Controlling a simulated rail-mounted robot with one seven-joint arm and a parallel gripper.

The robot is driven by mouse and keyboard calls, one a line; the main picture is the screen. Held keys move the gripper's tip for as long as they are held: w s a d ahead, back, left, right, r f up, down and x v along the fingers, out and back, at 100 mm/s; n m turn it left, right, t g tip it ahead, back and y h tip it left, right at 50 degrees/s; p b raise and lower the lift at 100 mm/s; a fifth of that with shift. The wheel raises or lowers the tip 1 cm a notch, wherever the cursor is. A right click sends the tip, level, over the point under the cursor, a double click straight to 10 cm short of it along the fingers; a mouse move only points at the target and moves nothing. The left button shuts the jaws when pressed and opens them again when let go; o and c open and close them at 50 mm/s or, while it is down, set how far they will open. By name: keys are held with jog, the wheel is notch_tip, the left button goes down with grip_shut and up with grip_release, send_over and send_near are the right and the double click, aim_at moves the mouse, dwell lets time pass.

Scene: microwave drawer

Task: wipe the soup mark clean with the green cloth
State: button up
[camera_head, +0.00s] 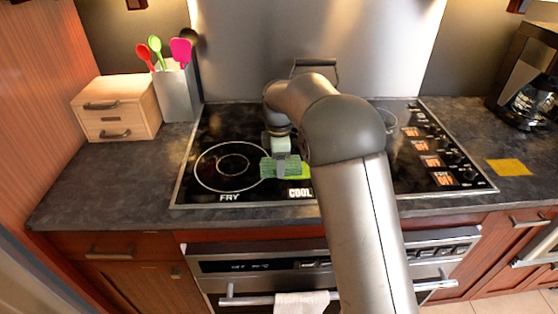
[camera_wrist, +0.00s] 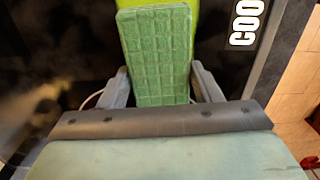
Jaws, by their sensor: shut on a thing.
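The green cloth (camera_head: 270,168), a textured block-like pad with a grid pattern, is between the fingers of my gripper (camera_head: 281,157) over the front of the black cooktop. In the wrist view the cloth (camera_wrist: 158,50) stands out between the two grey fingers of my gripper (camera_wrist: 161,88), which is shut on it. I cannot tell whether the cloth touches the glass. A flat lime-green patch (camera_head: 305,172) shows beside and partly behind the cloth, next to the word COOL. I cannot clearly make out a soup mark; the cloth and my arm hide part of the cooktop.
The cooktop (camera_head: 205,150) has a ring marked FRY at left. A wooden drawer box (camera_head: 117,115) and a utensil holder (camera_head: 178,95) stand at left. A yellow square (camera_head: 509,167) and a coffee maker (camera_head: 530,80) are at right.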

jog(key=shift+f, duration=0.2)
jog(key=shift+d, duration=0.1)
jog(key=shift+w+d+r, duration=0.1)
jog(key=shift+w+d, duration=0.05)
jog(key=shift+d, duration=0.95)
jog(key=shift+w+d, duration=0.2)
jog(key=shift+d, duration=2.15)
jog(key=shift+w+d, duration=0.15)
jog(key=shift+d, duration=0.95)
jog(key=shift+w+d, duration=0.1)
jog(key=shift+d, duration=1)
jog(key=shift+a, duration=0.15)
